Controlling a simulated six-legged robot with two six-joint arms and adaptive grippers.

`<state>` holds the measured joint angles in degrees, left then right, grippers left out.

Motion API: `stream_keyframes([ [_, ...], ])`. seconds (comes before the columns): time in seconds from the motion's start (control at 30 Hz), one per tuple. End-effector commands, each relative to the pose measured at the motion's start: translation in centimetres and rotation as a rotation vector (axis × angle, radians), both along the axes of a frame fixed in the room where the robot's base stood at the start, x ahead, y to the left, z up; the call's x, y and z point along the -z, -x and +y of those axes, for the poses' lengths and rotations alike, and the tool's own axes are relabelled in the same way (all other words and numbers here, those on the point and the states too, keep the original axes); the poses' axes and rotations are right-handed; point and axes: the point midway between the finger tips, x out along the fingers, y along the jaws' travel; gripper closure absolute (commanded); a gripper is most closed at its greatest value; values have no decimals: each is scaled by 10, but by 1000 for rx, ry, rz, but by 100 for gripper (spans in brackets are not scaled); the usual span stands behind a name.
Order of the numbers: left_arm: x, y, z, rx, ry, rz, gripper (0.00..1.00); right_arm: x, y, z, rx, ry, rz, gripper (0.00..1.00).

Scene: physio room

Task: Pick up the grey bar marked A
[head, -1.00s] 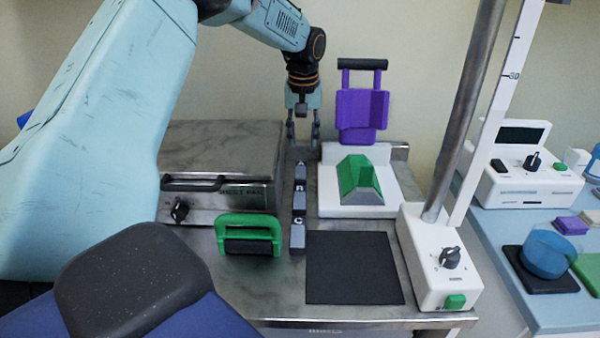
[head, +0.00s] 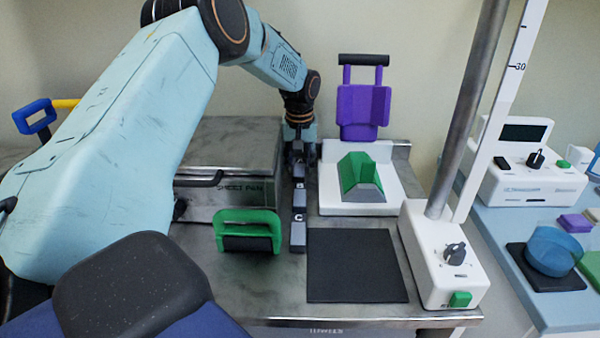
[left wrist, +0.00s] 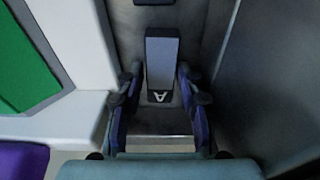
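The grey bar marked A (left wrist: 162,65) lies in the left wrist view with its lettered dark end toward my gripper. My left gripper (left wrist: 158,78) is open, with one dark finger on each side of that end; gaps show between fingers and bar. Bar B (head: 299,172) and bar C (head: 298,237) stand nearer in the same row. My right gripper is not in view.
A steel sheet-pan box (head: 225,160) stands close left of the row. A white base (head: 330,190) with a green-grey wedge (head: 360,178) is close on the right. A green-handled block (head: 248,230) and a black mat (head: 355,265) lie nearer on the steel table.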

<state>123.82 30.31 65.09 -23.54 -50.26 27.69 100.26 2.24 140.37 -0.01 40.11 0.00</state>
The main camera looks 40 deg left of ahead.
Motion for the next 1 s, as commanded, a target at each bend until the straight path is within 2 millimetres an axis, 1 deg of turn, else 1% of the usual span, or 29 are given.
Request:
stream_keyframes([
  [0.03,0,0,0,1,0,0,64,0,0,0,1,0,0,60],
  [0.07,0,0,0,1,0,0,67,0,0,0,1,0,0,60],
  [0.4,-1,0,-1,1,1,1,96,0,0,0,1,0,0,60],
  [0.47,0,0,-1,1,0,1,100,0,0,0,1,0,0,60],
  [0.67,0,1,-1,1,1,3,100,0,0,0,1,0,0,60],
  [0.77,-4,1,-1,1,1,2,100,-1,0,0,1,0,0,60],
  [0.87,-16,0,-1,0,1,-2,100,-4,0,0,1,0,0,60],
  [0.97,-37,-1,0,0,1,-3,100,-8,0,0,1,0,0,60],
  [1.0,-47,-1,0,1,1,-3,100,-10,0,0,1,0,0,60],
])
